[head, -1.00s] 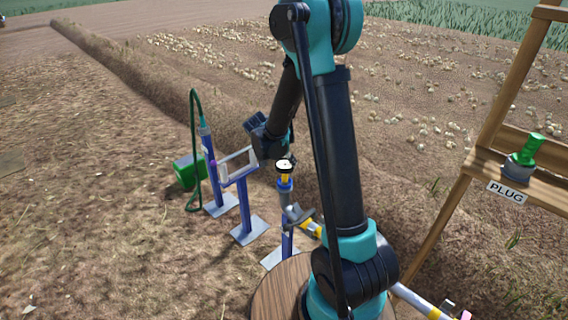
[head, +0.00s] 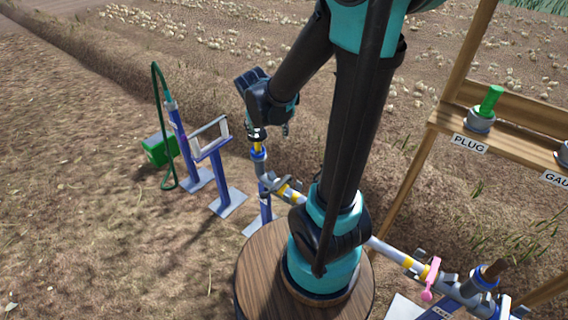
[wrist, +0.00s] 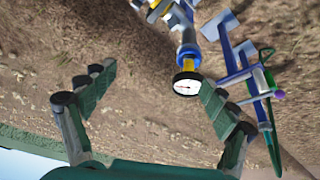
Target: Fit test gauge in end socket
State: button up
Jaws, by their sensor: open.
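The test gauge, with a round white dial (wrist: 187,83) and a yellow stem (head: 258,147), stands upright at the end of the grey pipe. Its stem goes into the blue-collared end socket (head: 259,155); how deep it sits I cannot tell. The socket also shows in the wrist view (wrist: 187,50). My gripper (wrist: 156,80) is open, with its fingers spread wide. The dial lies between them in the wrist view, close to the right finger. In the head view my gripper (head: 268,130) is right at the gauge's top and partly hides the dial.
A blue stand with an empty frame (head: 212,150), a blue post with a green hose (head: 177,125) and a green box (head: 160,150) stand left. A wooden rack (head: 500,140) at right holds a green-topped plug (head: 484,112). A pink-handled valve (head: 431,278) is on the pipe.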

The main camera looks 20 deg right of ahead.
jog(key=s+d+f+n+y, duration=0.2)
jog(key=s+f+n, duration=0.1)
jog(key=s, duration=1.2)
jog(key=shift+f+n+y, duration=0.2)
jog(key=shift+n+y, duration=0.1)
jog(key=shift+n, duration=0.6)
jog(key=shift+w+d, duration=0.1)
jog(key=shift+c, duration=0.5)
